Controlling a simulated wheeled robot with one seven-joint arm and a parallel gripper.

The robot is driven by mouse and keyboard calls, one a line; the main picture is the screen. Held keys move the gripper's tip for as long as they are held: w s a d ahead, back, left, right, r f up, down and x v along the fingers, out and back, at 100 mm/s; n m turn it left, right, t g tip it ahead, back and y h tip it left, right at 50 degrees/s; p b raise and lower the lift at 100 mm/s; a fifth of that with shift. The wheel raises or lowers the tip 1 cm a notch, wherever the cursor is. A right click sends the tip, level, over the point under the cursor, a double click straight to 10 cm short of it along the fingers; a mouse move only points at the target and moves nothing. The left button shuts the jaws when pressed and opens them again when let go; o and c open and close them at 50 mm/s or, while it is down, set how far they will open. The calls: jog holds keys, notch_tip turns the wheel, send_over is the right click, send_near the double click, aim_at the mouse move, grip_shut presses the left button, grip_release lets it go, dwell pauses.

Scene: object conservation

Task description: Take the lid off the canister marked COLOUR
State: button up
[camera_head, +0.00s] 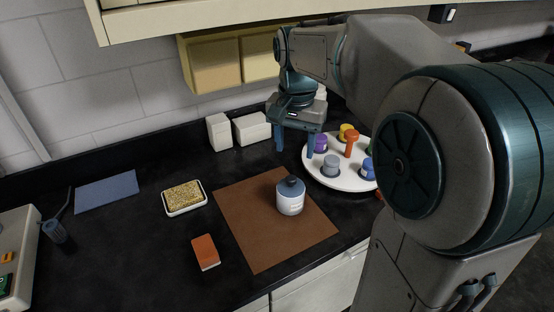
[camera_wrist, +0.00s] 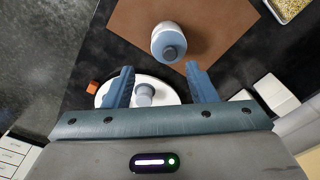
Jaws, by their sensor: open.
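A white and grey-blue canister (camera_head: 290,200) stands upright on a brown mat (camera_head: 248,230). Its lid, with a dark round knob (camera_head: 291,181), is on it. In the wrist view the canister (camera_wrist: 164,36) is seen from above with its lid (camera_wrist: 172,46) beyond the fingertips. No marking is readable on it in either view. My gripper (camera_head: 296,148) is open and empty, raised behind the canister and apart from it. Its two blue fingers also show in the wrist view (camera_wrist: 159,72).
A round white tray (camera_head: 320,178) with several coloured knobbed pieces stands right of the mat. Two white boxes (camera_head: 251,128) are at the back. The mat is otherwise clear.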

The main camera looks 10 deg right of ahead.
jog(key=w+m, duration=0.2)
jog(key=w, duration=0.2)
send_over(291, 178)
jog(key=shift+g, duration=0.3)
jog(key=f, duration=0.8)
jog(key=shift+s+a+f, duration=0.2)
jog(key=shift+a, duration=0.05)
jog(key=shift+w+d+f, duration=0.1)
jog(key=shift+d+f, duration=0.05)
jog(key=shift+f, duration=1.2)
jog(key=shift+w+d+f, duration=0.1)
jog(key=shift+f, duration=1.2)
jog(key=c, duration=1.1)
